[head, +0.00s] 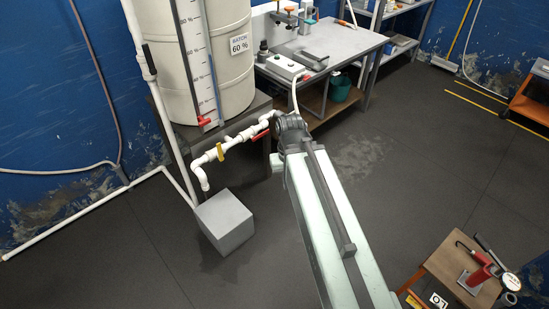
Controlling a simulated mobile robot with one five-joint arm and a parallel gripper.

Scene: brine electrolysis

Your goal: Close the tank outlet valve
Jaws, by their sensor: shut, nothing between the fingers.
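A large cream tank (228,50) stands on a dark stand, with a "BATCH 60 %" label and a level scale. White outlet piping (237,141) runs low in front of it. A valve with a red lever (261,137) sits on this pipe, close to my gripper. The lever slants along the pipe; I cannot tell the valve's exact position. A yellow valve handle (221,151) stands across the pipe further left. My gripper (284,125) is at the far end of my arm, just right of the red lever. It is shut and empty; its fingertips are mostly hidden, and contact is unclear.
Another red handle (204,121) is at the gauge's foot. A grey box (224,221) stands below the pipe end. A workbench (335,42) with instruments is behind my gripper. A small wooden table (462,262) with a red device is at lower right. Floor between is clear.

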